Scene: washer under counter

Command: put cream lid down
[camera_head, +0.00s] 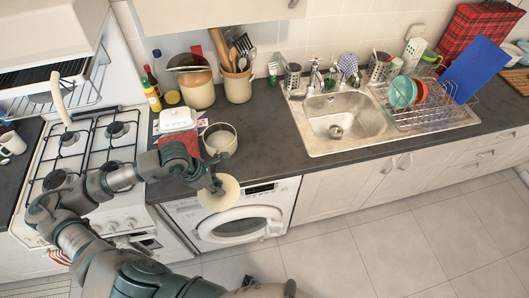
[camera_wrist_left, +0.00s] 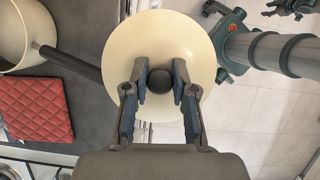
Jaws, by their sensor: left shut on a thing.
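The cream lid (camera_head: 220,194) is a round disc with a dark knob. In the head view it hangs off the counter's front edge, in front of the washer. My left gripper (camera_head: 214,187) is shut on the lid's knob from above. In the left wrist view the left gripper (camera_wrist_left: 158,82) has its two fingers on either side of the dark knob, with the cream lid (camera_wrist_left: 170,35) spread beyond it. A cream pot (camera_head: 220,139) stands open on the counter just behind the gripper. Its rim and dark handle show in the left wrist view (camera_wrist_left: 28,35).
A red quilted mat (camera_wrist_left: 35,105) lies on the counter near the pot. The dark counter (camera_head: 265,140) right of the pot is clear up to the sink (camera_head: 340,118). The washer (camera_head: 240,222) is below.

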